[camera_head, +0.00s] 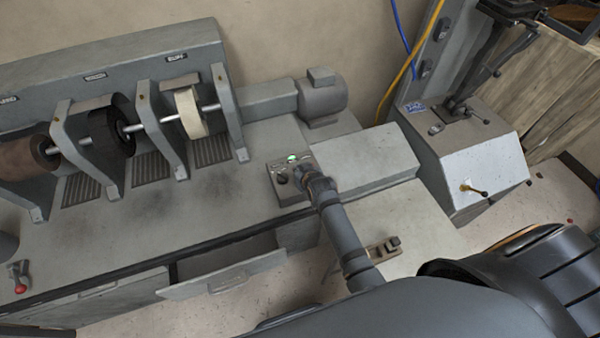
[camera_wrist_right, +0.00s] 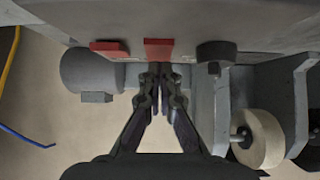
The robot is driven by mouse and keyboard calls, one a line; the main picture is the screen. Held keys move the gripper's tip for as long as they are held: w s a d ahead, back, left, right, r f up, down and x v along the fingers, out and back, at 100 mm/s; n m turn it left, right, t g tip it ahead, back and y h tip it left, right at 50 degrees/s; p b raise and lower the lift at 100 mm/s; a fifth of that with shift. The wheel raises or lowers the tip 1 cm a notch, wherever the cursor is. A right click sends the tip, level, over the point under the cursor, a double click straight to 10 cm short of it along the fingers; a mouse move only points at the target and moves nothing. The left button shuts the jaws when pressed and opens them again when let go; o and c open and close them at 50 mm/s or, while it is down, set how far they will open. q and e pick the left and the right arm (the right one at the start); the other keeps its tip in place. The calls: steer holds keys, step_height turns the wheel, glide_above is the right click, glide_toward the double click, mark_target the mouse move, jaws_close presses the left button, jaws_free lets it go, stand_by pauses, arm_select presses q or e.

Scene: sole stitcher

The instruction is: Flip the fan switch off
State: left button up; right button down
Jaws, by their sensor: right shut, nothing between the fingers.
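The control panel (camera_head: 272,168) sits on the bench's right part, with a lit green spot (camera_head: 292,158) and a dark knob (camera_head: 282,180) showing. In the right wrist view two red switch-like parts show: one straight ahead of the fingertips (camera_wrist_right: 158,48) and one to its left (camera_wrist_right: 108,47). A black knob (camera_wrist_right: 216,52) is to their right. No label is readable, so I cannot tell which is the fan switch. My right gripper (camera_head: 304,173) is shut and empty at the panel; its fingertips (camera_wrist_right: 160,68) are at or very near the middle red part. Contact is unclear.
A motor (camera_head: 322,98) and a white wheel (camera_head: 190,112) on a shaft stand behind and left of the panel. A grey box (camera_head: 365,160) is right of it. A drawer (camera_head: 222,277) hangs open below the bench. A separate machine (camera_head: 470,165) stands right.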

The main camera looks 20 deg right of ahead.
steer(key=shift+w+f, duration=0.1)
steer(key=shift+f, duration=0.05)
steer(key=shift+f, duration=0.2)
stand_by(0.3)
steer(key=shift+w, duration=0.2)
steer(key=shift+w+r, duration=0.2)
steer(key=shift+w, duration=0.45)
steer(key=shift+r+p, duration=0.45)
steer(key=shift+p, duration=0.05)
steer(key=r+p, duration=0.3)
steer(key=shift+w+r, duration=0.1)
steer(key=shift+w, duration=0.2)
steer(key=w+r+b+v, duration=0.1)
steer(key=v, duration=0.8)
steer(key=shift+s+r, duration=0.15)
steer(key=shift+r, duration=0.5)
